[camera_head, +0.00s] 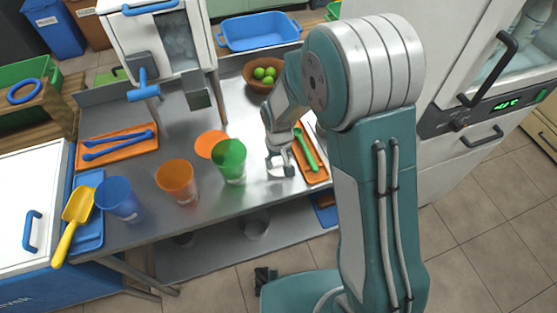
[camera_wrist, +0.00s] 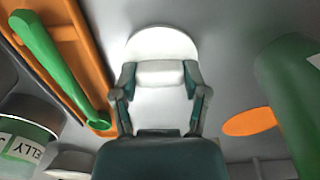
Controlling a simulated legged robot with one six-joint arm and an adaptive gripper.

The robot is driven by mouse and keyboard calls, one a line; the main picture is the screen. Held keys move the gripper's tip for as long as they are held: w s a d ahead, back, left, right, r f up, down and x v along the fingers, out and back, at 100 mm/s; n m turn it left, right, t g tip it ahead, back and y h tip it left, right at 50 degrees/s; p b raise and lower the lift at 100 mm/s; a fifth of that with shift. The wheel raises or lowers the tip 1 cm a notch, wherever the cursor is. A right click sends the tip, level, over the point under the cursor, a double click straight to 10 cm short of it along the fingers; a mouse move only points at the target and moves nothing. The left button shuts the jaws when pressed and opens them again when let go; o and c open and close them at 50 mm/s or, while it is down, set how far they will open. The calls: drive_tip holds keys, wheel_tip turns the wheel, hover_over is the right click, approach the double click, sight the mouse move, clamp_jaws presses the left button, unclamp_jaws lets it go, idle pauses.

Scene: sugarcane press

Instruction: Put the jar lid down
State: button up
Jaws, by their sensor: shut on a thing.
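The white round jar lid (camera_wrist: 162,42) is at the tips of my gripper in the wrist view, with its pale raised grip (camera_wrist: 160,74) between the two fingers. My gripper (camera_wrist: 160,92) is shut on it. In the head view my gripper (camera_head: 281,168) is low over the steel table, between the green cup and the orange tray with the green spoon. I cannot tell whether the lid touches the table. A jar (camera_wrist: 30,138) with a label reading "ELLY" shows at the lower left of the wrist view; I cannot make it out in the head view.
The green cup (camera_head: 230,160) stands close left of my gripper, the orange tray (camera_head: 314,173) with a green spoon (camera_head: 305,149) close right. An orange disc (camera_head: 211,145), orange cup (camera_head: 177,181), blue cup (camera_head: 118,198) and bowl of limes (camera_head: 252,82) are also on the table.

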drive_tip(key=o, duration=0.8)
wheel_tip(320, 180, up, 12)
drive_tip(key=shift+s+d+r, duration=0.1)
wheel_tip(320, 180, up, 5)
drive_tip(key=t, duration=0.1)
hover_over(279, 162)
drive_tip(key=s+d, duration=0.2)
drive_tip(key=d, duration=0.1)
drive_tip(key=s+d+r+m+t, duration=0.1)
drive_tip(key=s+d+r, duration=0.2)
drive_tip(key=s, duration=0.2)
drive_tip(key=s+d+r+m+t, duration=0.1)
drive_tip(key=s+d+r+t, duration=0.1)
drive_tip(key=s, duration=0.4)
drive_tip(key=s+d+r+m+t, duration=0.1)
drive_tip(key=s+d+r, duration=0.3)
drive_tip(key=s+r, duration=0.1)
drive_tip(key=shift+s+d+t, duration=0.3)
drive_tip(key=shift+s+d, duration=0.05)
drive_tip(key=shift+s, duration=0.1)
